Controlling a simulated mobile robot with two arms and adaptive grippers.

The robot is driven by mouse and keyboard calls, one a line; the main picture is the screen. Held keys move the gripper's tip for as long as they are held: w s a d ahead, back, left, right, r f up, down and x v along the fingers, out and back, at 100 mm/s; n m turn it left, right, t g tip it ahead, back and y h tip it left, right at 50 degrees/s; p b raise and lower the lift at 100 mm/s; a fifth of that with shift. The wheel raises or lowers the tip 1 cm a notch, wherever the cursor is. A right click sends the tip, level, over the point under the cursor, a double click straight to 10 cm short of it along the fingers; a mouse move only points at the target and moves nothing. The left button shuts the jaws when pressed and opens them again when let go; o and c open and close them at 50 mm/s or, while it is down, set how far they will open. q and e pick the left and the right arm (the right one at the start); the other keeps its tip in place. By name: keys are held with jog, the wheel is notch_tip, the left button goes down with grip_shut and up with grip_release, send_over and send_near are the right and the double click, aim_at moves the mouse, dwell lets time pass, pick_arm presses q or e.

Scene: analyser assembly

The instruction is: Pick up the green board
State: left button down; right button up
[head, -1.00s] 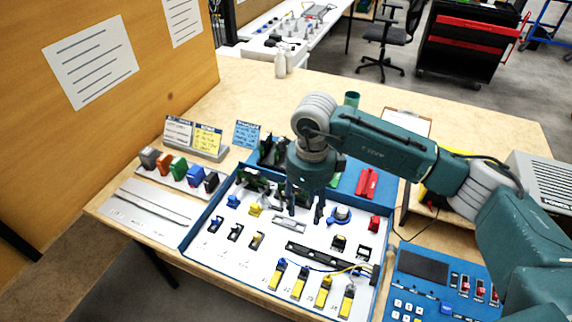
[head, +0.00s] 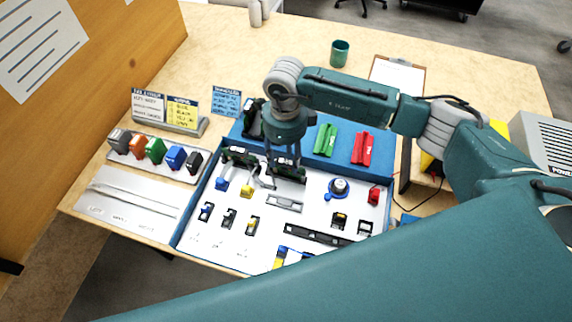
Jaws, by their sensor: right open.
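Two dark green boards stand in the back row of the white-floored blue tray: one board (head: 238,154) at the left, and another board (head: 291,172) beside my right gripper. I cannot tell which of them is the task's board. My right gripper (head: 284,172) points down over the tray's back part with its fingers apart. Its fingers partly cover the second board. I cannot tell whether they touch it. My left gripper is out of view.
The blue tray (head: 186,222) also holds blue, yellow, red and black parts. Behind it lie a green block (head: 325,138) and a red block (head: 362,147). Sign cards (head: 166,108) stand at the back left. A green cup (head: 339,53) stands farther back. My large teal link covers the front.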

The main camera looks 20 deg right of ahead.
aim_at(286, 163)
notch_tip(286, 163, down, 4)
jog(key=shift+r+p, duration=0.25)
jog(key=shift+p, duration=0.5)
jog(key=shift+d+f, duration=0.1)
jog(key=shift+f, duration=0.2)
jog(key=shift+c, duration=1.1)
grip_shut()
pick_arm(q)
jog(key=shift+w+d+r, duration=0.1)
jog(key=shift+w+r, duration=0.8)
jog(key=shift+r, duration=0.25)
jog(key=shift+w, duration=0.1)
